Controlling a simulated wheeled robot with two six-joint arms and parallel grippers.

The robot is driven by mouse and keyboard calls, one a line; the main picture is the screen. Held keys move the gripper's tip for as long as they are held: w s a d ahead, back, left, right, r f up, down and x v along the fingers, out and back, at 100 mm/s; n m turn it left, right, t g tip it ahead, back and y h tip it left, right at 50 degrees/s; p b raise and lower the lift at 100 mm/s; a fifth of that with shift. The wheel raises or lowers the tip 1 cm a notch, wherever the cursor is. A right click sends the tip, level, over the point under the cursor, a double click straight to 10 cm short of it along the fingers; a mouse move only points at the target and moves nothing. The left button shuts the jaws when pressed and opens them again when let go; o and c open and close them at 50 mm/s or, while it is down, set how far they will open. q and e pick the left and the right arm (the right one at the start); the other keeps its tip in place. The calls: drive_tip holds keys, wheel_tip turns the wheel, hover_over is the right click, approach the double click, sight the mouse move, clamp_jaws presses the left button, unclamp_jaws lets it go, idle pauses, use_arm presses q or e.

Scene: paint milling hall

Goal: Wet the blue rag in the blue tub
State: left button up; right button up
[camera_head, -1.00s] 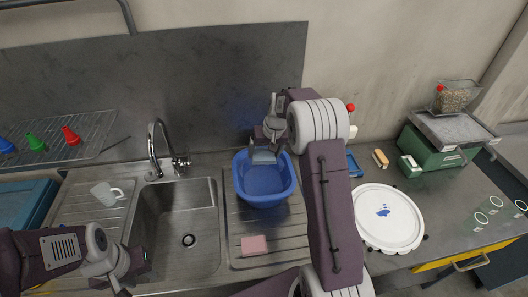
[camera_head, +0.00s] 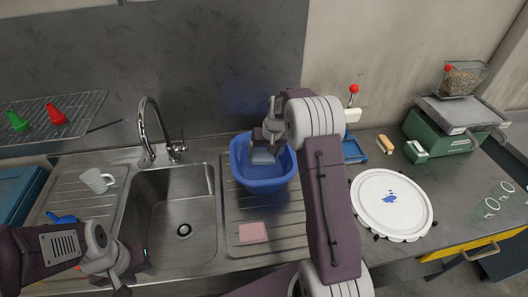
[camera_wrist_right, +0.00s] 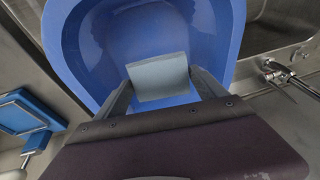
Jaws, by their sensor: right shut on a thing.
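The blue tub (camera_head: 262,184) stands on the right drainboard, just right of the sink. My right gripper (camera_head: 264,146) reaches down over the tub. It is shut on the blue rag (camera_head: 263,155), a pale grey-blue folded cloth. In the right wrist view the rag (camera_wrist_right: 158,78) sits between the fingertips, over the inside of the tub (camera_wrist_right: 95,50). I cannot tell whether it touches the tub's bottom or any water. My left gripper (camera_head: 132,276) hangs at the lower left, in front of the sink; its finger opening is unclear.
The sink (camera_head: 180,215) and faucet (camera_head: 147,130) lie left of the tub. A pink sponge (camera_head: 253,232) lies in front of it. A white mug (camera_head: 96,180) stands on the left drainboard.

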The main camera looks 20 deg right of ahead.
drive_tip(key=shift+r, duration=0.1)
idle(0.3)
wheel_tip(320, 180, up, 8)
drive_tip(key=p, duration=0.6)
drive_tip(key=shift+f, duration=0.2)
idle(1.8)
wheel_tip(320, 180, up, 4)
drive_tip(key=p, duration=0.4)
hover_over(264, 155)
drive_tip(key=shift+s, duration=0.1)
idle(0.4)
